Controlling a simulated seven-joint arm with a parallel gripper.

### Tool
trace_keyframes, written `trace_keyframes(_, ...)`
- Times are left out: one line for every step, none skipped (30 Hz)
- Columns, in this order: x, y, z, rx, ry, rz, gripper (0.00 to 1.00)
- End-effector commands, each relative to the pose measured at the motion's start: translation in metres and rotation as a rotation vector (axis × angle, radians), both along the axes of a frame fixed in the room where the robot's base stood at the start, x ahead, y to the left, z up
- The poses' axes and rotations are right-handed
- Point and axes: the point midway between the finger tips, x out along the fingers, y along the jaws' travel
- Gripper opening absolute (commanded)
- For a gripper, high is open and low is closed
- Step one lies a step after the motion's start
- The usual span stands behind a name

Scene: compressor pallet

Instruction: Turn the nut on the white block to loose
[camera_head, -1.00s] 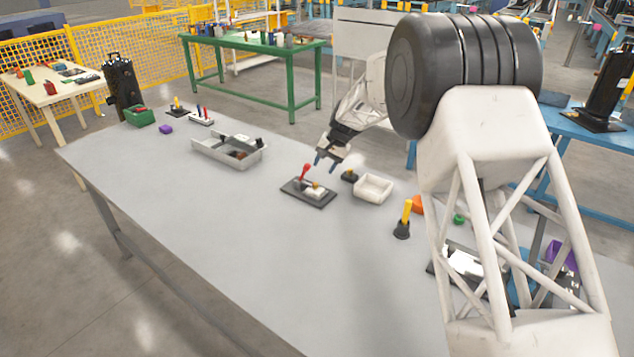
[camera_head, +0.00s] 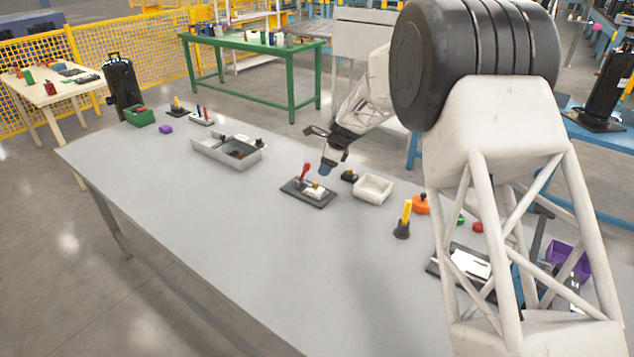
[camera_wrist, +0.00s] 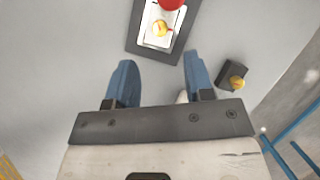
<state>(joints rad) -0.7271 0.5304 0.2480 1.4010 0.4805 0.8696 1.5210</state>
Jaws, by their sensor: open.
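The white block (camera_wrist: 151,39) lies on a dark base plate (camera_head: 318,202) in the middle of the grey table. A yellow nut (camera_wrist: 160,28) sits on the block, and a red-topped handle (camera_head: 305,173) stands beside it on the same plate. In the wrist view the red top (camera_wrist: 172,3) is cut off by the upper edge. My gripper (camera_wrist: 157,75) is open, with two blue fingers apart and nothing between them. In the head view my gripper (camera_head: 327,168) is above and just beyond the plate, apart from the block and nut.
A small black block with a yellow top (camera_head: 349,176) and a white tray (camera_head: 390,185) are right of the plate. A black-and-yellow handle (camera_head: 403,220) stands nearer. A grey metal tray (camera_head: 213,153) is to the left. The table's front is clear.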

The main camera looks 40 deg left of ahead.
Motion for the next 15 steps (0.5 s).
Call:
trace_keyframes(-0.0005, -0.0004, 0.0002, -0.005, 0.016, -0.049, 0.48)
trace_keyframes(-0.0006, -0.0006, 0.0002, -0.008, 0.026, -0.079, 0.48)
trace_keyframes(-0.0008, -0.0007, 0.0004, -0.011, 0.037, -0.113, 0.48)
trace_keyframes(-0.0009, -0.0008, 0.0005, -0.014, 0.044, -0.136, 0.48)
trace_keyframes(-0.001, -0.0008, 0.0007, -0.015, 0.052, -0.156, 0.48)
trace_keyframes(-0.0009, -0.0009, 0.0007, -0.017, 0.058, -0.178, 0.48)
trace_keyframes(-0.001, -0.0009, 0.0008, -0.019, 0.063, -0.192, 0.48)
trace_keyframes(-0.001, -0.001, 0.0008, -0.02, 0.066, -0.202, 0.48)
trace_keyframes(-0.001, -0.001, 0.0008, -0.02, 0.07, -0.214, 0.48)
trace_keyframes(-0.001, -0.001, 0.0008, -0.02, 0.071, -0.218, 0.48)
trace_keyframes(-0.001, -0.001, 0.0008, -0.021, 0.073, -0.222, 0.48)
trace_keyframes(-0.001, -0.001, 0.0008, -0.021, 0.073, -0.224, 0.48)
trace_keyframes(-0.001, -0.001, 0.0008, -0.021, 0.073, -0.225, 0.48)
trace_keyframes(-0.0009, -0.0011, 0.0008, -0.021, 0.073, -0.225, 0.48)
trace_keyframes(-0.0009, -0.0011, 0.0008, -0.021, 0.074, -0.225, 0.48)
